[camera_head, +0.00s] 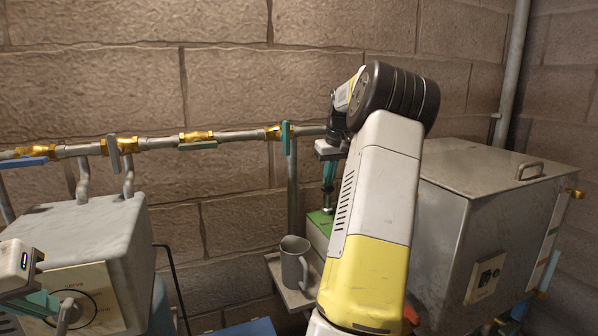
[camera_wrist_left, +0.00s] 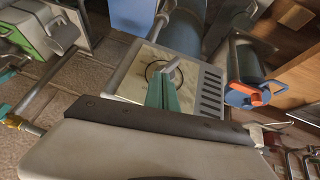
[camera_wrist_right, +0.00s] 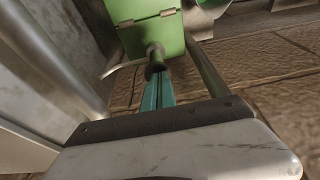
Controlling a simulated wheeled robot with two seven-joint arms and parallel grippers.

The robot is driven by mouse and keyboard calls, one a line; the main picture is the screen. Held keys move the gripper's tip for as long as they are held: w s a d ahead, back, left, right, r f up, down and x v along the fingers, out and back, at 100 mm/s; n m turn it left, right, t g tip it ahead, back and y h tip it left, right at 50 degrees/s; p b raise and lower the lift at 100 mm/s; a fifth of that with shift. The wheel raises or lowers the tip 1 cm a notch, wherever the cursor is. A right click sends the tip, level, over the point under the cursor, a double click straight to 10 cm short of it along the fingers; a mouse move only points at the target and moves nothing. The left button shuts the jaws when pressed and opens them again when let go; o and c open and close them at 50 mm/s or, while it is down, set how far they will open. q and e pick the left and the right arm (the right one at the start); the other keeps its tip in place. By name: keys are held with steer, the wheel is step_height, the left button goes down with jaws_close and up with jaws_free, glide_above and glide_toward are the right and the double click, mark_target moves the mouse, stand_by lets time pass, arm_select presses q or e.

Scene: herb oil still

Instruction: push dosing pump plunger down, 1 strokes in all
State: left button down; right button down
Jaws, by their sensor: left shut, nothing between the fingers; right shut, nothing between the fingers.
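The dosing pump is a green-topped box (camera_head: 321,222) on the wall, partly hidden behind my right arm. Its green body (camera_wrist_right: 148,22) shows in the right wrist view, with a rod and dark-knobbed plunger (camera_wrist_right: 155,66). My right gripper (camera_head: 328,182) points down over the pump, shut and empty. In the right wrist view its teal fingertips (camera_wrist_right: 157,80) are at the plunger knob; whether they touch it I cannot tell. My left gripper (camera_head: 40,302) is shut and empty at the left, in front of a grey box. Its teal fingers also show in the left wrist view (camera_wrist_left: 164,82).
A grey mug (camera_head: 294,262) stands on a small shelf beside the pump. The grey box (camera_head: 128,235) with a dial is at left. A large metal cabinet (camera_head: 440,230) stands right of my right arm. A pipe with brass valves (camera_head: 196,137) runs along the wall.

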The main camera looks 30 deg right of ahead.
steer(key=v, duration=0.7)
steer(key=shift+r, duration=0.3)
steer(key=shift+s, duration=0.1)
steer(key=shift+s, duration=0.1)
